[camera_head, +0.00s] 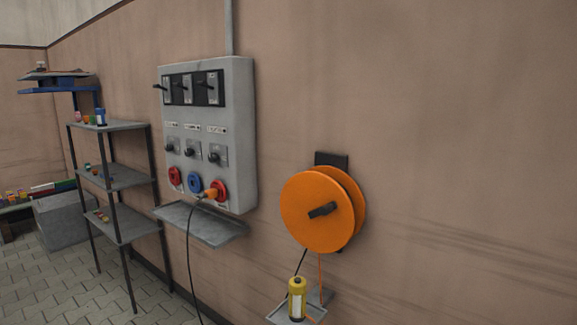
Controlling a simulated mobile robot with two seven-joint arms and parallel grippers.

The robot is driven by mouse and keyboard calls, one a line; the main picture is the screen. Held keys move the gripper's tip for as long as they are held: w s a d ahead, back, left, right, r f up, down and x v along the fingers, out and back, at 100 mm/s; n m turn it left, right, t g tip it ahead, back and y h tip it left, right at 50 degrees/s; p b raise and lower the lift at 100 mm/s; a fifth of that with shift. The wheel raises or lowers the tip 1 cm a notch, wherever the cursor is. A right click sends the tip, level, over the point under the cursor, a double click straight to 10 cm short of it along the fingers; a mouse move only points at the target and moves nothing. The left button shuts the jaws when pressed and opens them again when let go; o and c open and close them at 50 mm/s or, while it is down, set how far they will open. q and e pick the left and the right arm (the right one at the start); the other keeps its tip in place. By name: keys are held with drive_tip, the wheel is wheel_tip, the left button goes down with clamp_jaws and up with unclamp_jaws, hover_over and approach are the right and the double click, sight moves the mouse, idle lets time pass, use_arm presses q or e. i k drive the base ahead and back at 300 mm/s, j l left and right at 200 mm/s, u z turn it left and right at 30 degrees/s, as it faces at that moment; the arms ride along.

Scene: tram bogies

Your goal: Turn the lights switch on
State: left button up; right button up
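A grey electrical panel (243,130) hangs on the wall left of centre. Near its top is a row of black lever switches: a left one (160,87), a middle one (181,87) and a right one (205,86). Below are small labels, too small to read, and a row of smaller knob switches (191,153). I cannot tell which one is the lights switch. At the bottom are red and blue round sockets (195,182). An orange plug (210,194) with a black cable sits at the right red socket. Neither gripper is in view.
A grey shelf (205,226) juts out under the panel. An orange cable reel (318,211) is on the wall to the right, above a small ledge with a yellow canister (297,299). A metal rack (125,178) stands at the left. The right wall is bare.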

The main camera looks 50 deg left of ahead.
sight(212, 157)
drive_tip(key=u, duration=2.1)
drive_tip(key=i+j+z, duration=0.1)
drive_tip(key=i, duration=0.45)
drive_tip(key=i+j+z, duration=0.1)
drive_tip(key=i+j, duration=0.25)
drive_tip(key=i, duration=0.15)
